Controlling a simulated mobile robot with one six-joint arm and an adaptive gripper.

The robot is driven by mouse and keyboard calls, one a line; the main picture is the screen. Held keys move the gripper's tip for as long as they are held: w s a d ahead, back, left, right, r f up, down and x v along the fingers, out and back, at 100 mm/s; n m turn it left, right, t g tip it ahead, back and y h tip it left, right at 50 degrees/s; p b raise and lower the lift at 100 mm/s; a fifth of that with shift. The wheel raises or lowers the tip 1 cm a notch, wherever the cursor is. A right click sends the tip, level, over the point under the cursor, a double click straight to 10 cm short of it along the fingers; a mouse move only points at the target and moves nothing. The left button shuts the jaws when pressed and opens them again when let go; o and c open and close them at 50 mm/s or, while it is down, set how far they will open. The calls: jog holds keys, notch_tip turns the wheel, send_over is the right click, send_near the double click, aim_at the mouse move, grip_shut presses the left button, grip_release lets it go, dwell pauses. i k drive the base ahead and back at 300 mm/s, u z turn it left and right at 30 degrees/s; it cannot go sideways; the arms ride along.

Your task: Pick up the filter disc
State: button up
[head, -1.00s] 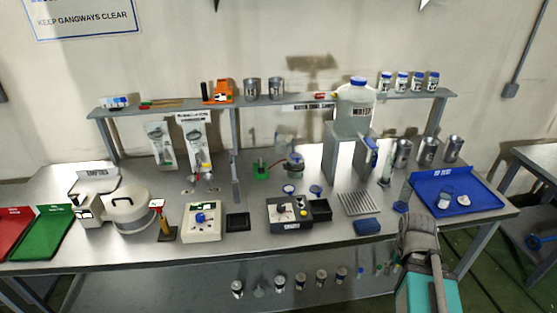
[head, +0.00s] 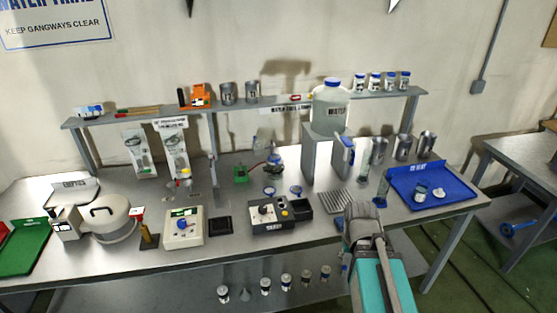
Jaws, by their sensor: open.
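I cannot tell for sure which small thing is the filter disc. Two small round pieces with blue and white, a left one (head: 268,191) and a right one (head: 296,190), lie on the bench behind the black control box. Small round white pieces (head: 421,189) also lie in the blue tray (head: 460,188) on the right. My gripper (head: 362,207) is over the front of the bench, right of the black box and left of the blue tray. It is open and seen from behind, with its fingertips mostly hidden. I see nothing held in it.
A grey ribbed rack (head: 335,200) lies just left of my gripper. A clear carboy (head: 331,105) stands on a tall grey stand behind. Metal cups (head: 403,147) stand behind the blue tray. A raised shelf (head: 150,114) runs along the back. The bench's left half holds several devices.

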aim_at(275, 157)
jog(key=u, duration=0.1)
jog(key=i, duration=1)
jog(key=z, duration=0.1)
